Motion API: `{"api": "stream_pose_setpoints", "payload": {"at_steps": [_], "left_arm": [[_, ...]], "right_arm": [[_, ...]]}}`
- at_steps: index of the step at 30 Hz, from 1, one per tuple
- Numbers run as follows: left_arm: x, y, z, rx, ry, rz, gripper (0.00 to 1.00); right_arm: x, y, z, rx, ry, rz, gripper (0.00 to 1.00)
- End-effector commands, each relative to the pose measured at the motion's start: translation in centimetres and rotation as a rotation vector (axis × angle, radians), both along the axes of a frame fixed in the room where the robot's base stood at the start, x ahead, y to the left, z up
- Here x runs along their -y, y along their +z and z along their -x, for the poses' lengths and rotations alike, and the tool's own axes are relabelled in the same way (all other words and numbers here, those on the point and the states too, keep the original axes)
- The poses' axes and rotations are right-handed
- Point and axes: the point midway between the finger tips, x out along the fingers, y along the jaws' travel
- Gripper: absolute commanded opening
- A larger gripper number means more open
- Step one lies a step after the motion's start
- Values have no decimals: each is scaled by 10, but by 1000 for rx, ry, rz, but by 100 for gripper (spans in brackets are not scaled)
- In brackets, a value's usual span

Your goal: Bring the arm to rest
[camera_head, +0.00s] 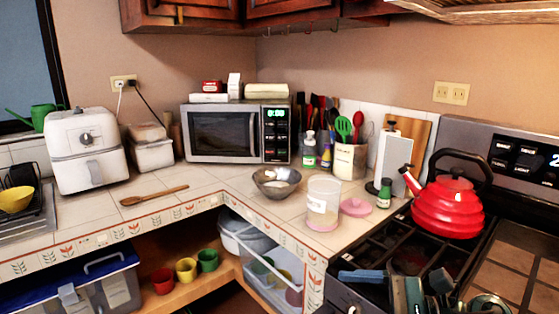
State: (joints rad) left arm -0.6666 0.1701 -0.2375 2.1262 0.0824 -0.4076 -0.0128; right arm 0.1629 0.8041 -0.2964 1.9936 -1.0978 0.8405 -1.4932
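The tiled corner counter (205,182) fills the middle of the view. A steel bowl (277,182), a clear container (322,204) with something pale inside, and a pink lid (356,207) stand on it near the corner. A wooden spoon (154,195) lies on the left stretch of the counter. Nothing is seen being held.
A microwave (222,134) and a white air fryer (84,150) stand at the back and left. A red kettle (449,208) sits on the stove (392,245). Coloured cups (186,270) stand on the shelf below. Counter around the spoon is clear.

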Motion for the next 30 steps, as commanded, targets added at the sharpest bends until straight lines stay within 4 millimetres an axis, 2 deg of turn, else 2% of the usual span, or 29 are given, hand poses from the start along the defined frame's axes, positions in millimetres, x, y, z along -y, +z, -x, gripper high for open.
{"api": "stream_pose_setpoints", "payload": {"at_steps": [1,2,5,6,8,10,13,14,15,18,21,30], "left_arm": [[-3,7,1,-9,-1,-14,36],[-5,7,2,-14,0,-23,36],[-13,10,2,-24,3,-55,36],[-16,12,2,-27,4,-65,36],[-20,15,2,-31,4,-81,36],[-23,18,1,-34,2,-99,36],[-23,22,0,-32,0,-105,36],[-22,23,0,-31,0,-103,36],[-20,24,1,-32,-2,-100,36],[-14,25,3,-33,-1,-85,36],[-6,25,5,-35,2,-65,36],[-3,20,14,-56,-1,-58,36]], "right_arm": [[-10,9,1,-242,-85,-235,100],[-11,10,-1,-396,-138,-377,100],[-1,-3,-11,-931,-306,-857,100],[7,-17,-12,-1149,-371,-1054,100],[19,-48,-8,-1470,-467,-1358,100],[29,-94,10,-1826,-574,-1720,100],[28,-146,47,-2171,-686,-2135,100],[26,-159,58,2096,666,2090,100],[23,-172,72,1979,635,2006,100],[15,-195,100,1768,580,1860,100],[10,-205,114,1662,555,1788,100],[9,-208,118,1636,547,1769,100]]}}
